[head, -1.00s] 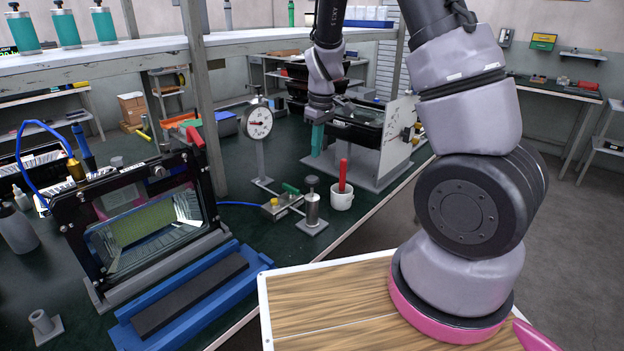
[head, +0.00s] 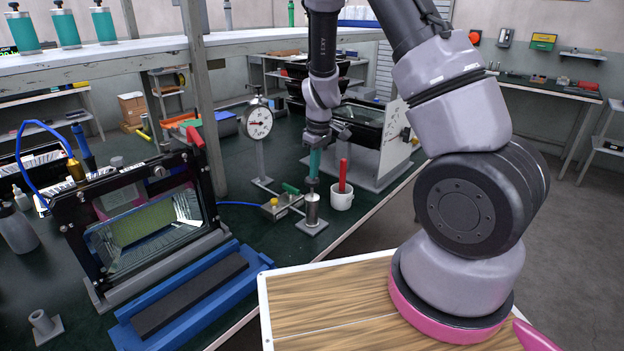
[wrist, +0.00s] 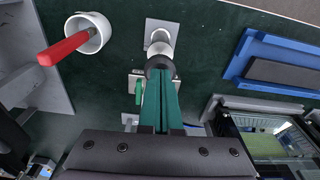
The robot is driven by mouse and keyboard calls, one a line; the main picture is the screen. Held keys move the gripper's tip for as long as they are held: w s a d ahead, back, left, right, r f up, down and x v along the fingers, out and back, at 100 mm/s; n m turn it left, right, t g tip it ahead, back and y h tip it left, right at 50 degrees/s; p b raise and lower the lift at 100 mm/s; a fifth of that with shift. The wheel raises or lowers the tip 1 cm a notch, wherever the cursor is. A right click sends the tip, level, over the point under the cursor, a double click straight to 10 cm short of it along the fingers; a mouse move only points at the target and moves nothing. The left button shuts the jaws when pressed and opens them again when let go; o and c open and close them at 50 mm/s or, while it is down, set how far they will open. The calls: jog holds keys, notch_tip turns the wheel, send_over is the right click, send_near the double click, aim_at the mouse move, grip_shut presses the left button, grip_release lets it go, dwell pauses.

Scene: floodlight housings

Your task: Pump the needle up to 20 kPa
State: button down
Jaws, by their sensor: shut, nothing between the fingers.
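The pressure gauge (head: 258,122) is a round white dial on a thin stand; its dark needle points left, and I cannot read the figures. The pump (head: 312,210) is a small grey cylinder on a square plate, with a dark round knob (wrist: 160,66) on top. A small block with a green lever (head: 290,189) is beside the pump. My gripper (head: 314,176) has teal fingers, shut and empty, pointing down at the pump's knob. In the wrist view the fingertips (wrist: 160,78) overlap the knob; I cannot tell whether they touch it.
A white cup (head: 342,198) with a red-handled tool stands just right of the pump. A black floodlight housing (head: 140,222) with a glass front stands left, by a blue tray (head: 262,262). A blue hose (head: 238,204) runs along the green bench. Another housing stands behind my gripper.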

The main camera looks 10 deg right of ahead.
aim_at(315, 181)
notch_tip(315, 181, down, 4)
jog(key=shift+f, duration=0.15)
dwell(0.5)
jog(key=shift+s+d+r, duration=0.3)
jog(key=shift+s+d, duration=0.2)
jog(key=shift+s, duration=0.1)
jog(key=shift+s+d+r, duration=0.3)
jog(key=shift+s+d, duration=0.15)
jog(key=shift+s, duration=0.15)
notch_tip(315, 181, up, 11)
jog(key=shift+s+d, duration=0.35)
jog(key=shift+s, duration=0.05)
jog(key=shift+f, duration=0.2)
